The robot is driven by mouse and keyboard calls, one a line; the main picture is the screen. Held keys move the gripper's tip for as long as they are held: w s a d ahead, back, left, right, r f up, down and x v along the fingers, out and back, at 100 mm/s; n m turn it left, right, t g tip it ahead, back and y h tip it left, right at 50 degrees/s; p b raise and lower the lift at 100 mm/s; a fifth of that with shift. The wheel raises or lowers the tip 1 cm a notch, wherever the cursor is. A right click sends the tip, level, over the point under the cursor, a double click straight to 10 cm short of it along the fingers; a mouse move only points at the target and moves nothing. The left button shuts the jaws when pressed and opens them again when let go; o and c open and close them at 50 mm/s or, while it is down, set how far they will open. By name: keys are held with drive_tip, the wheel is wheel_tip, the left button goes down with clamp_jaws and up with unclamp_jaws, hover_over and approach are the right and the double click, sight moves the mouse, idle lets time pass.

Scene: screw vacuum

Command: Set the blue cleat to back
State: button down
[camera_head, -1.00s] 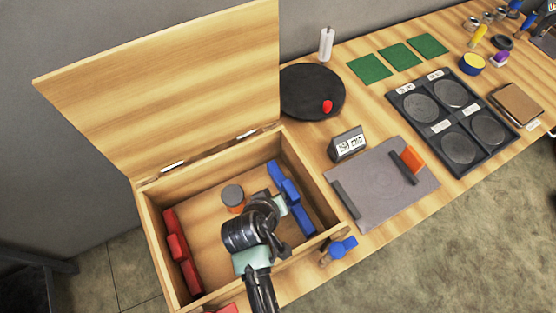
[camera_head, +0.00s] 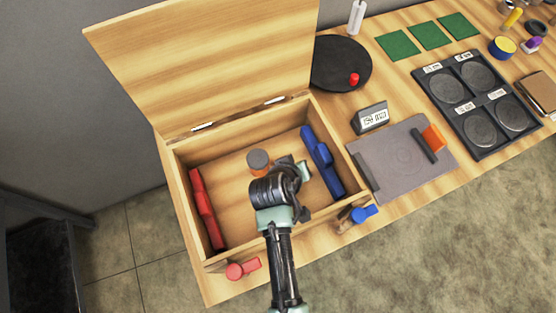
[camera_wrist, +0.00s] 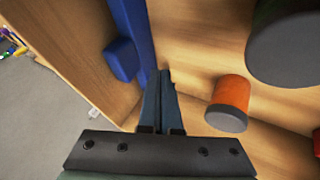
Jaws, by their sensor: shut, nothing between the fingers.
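The blue cleat (camera_head: 322,162) is a long bar with a raised block, lying along the right wall inside the open wooden box (camera_head: 191,259). In the wrist view the blue bar (camera_wrist: 131,22) runs at upper left, with its block (camera_wrist: 121,61) just left of my fingers. My gripper (camera_head: 302,169) is inside the box, left of the blue cleat. In the wrist view my gripper (camera_wrist: 160,76) has its two slim fingers together and empty. The fingertips look close beside the bar; I cannot tell whether they touch it. My arm hides part of the box floor.
An orange cylinder with a grey cap (camera_head: 258,160) stands in the box. A red cleat (camera_head: 206,209) lies along the left wall. A red knob (camera_head: 243,268) and blue knob (camera_head: 365,213) are at the box front. The lid (camera_head: 205,65) is raised behind.

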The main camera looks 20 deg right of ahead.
drive_tip(key=v, duration=0.9)
drive_tip(key=shift+a+r, duration=0.2)
drive_tip(key=shift+r, duration=0.1)
drive_tip(key=shift+s, duration=0.1)
